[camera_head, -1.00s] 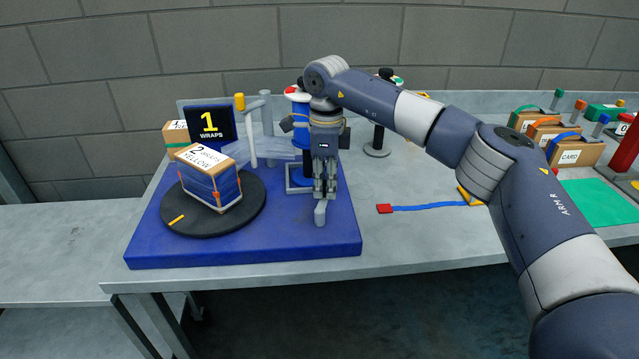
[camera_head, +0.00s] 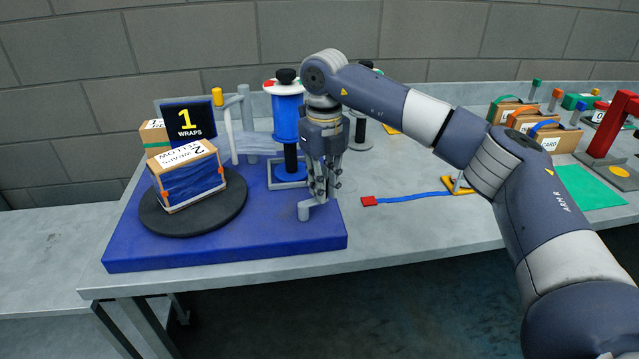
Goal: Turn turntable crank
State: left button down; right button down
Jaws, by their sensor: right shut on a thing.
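The turntable (camera_head: 215,217) is a dark round disc on a blue base (camera_head: 270,245). A box marked "2 WRAPS YELLOW" (camera_head: 190,180), wrapped around its sides in blue film, stands on it. The grey crank (camera_head: 304,212) is at the right front of the blue base. My right gripper (camera_head: 322,196) points down and is shut on the crank's handle end, just right of its hub. The fingers hide most of the handle. My left gripper is not in view.
A sign reading "1 WRAPS" (camera_head: 189,122) stands behind the box. A blue film roll (camera_head: 287,118) on a post is behind my gripper. A red-ended blue strip (camera_head: 369,201) lies to the right. Boxes and a green mat (camera_head: 588,188) are farther right.

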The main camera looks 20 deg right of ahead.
jog(key=m, duration=0.2)
jog(key=s+m, duration=0.1)
jog(key=s+m+b, duration=0.1)
jog(key=m, duration=0.1)
jog(key=shift+s+a+f+m, duration=0.1)
jog(key=shift+s+a+m, duration=0.1)
jog(key=shift+a+m, duration=0.1)
jog(key=m, duration=0.1)
jog(key=s+a+m+b, duration=0.1)
jog(key=m, duration=0.4)
jog(key=shift+s+a, duration=0.4)
jog(key=m, duration=0.2)
jog(key=a+m, duration=0.1)
jog(key=a+m+b, duration=0.1)
jog(key=m, duration=0.1)
jog(key=shift+s+a+m, duration=0.1)
jog(key=shift+s+m, duration=0.2)
jog(key=shift+w+a+m, duration=0.1)
jog(key=shift+a+m, duration=0.4)
jog(key=shift+m, duration=0.75)
jog(key=shift+w+a+m, duration=0.1)
jog(key=shift+a+m, duration=0.4)
jog(key=shift+m, duration=0.75)
jog(key=c, duration=1.5)
grip_release()
jog(key=shift+c, duration=0.2)
